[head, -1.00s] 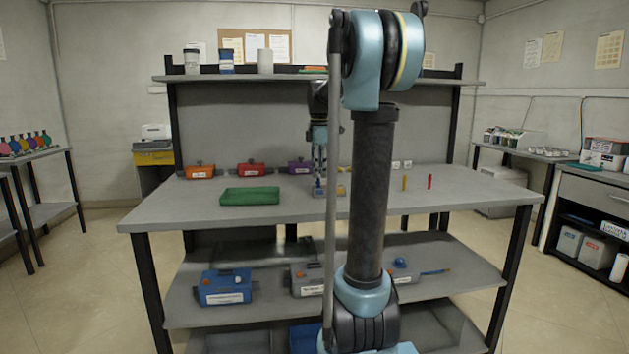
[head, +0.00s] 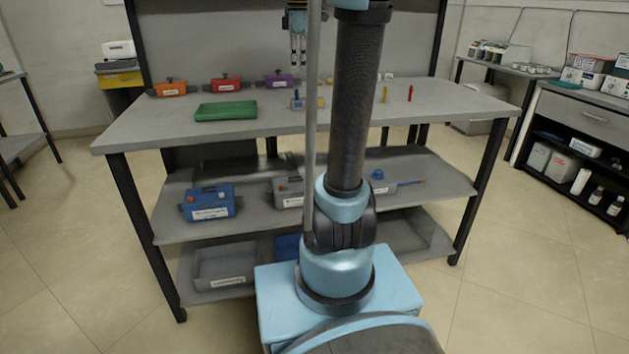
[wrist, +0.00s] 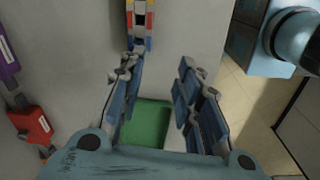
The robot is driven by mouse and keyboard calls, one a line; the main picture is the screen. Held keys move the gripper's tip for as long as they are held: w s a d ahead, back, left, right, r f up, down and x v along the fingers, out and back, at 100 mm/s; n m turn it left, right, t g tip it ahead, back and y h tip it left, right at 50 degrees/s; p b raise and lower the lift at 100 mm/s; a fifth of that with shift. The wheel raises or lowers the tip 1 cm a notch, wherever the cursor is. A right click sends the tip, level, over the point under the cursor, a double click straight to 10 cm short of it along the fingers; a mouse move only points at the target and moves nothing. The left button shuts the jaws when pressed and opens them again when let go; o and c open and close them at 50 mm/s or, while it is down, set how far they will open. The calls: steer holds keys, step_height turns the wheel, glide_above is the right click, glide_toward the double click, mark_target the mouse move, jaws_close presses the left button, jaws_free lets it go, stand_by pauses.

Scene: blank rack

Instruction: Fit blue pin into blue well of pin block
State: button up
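The pin block (head: 311,103) lies on the table top, partly hidden behind my arm. In the wrist view the block (wrist: 139,15) is a narrow strip with yellow, red, white and blue parts at the top edge. A small blue upright shape (head: 297,95), probably the blue pin, stands at the block's left end. I cannot tell how deep it sits. My gripper (head: 297,62) hangs above the block, clear of it. In the wrist view my gripper (wrist: 157,95) has its fingers wide apart with nothing between them.
A yellow pin (head: 385,94) and a red pin (head: 410,93) stand to the right on the table. Orange (head: 168,88), red (head: 226,84) and purple (head: 278,79) boxes line the back left. Bare table lies between.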

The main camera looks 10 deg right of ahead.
steer(key=s+a+f+m+t, duration=0.1)
steer(key=s+f+m, duration=1.4)
steer(key=s+f, duration=1.5)
steer(key=shift+s+a+f+m+t, duration=0.15)
steer(key=shift+s+f+m+t, duration=0.1)
steer(key=shift+m+t, duration=0.05)
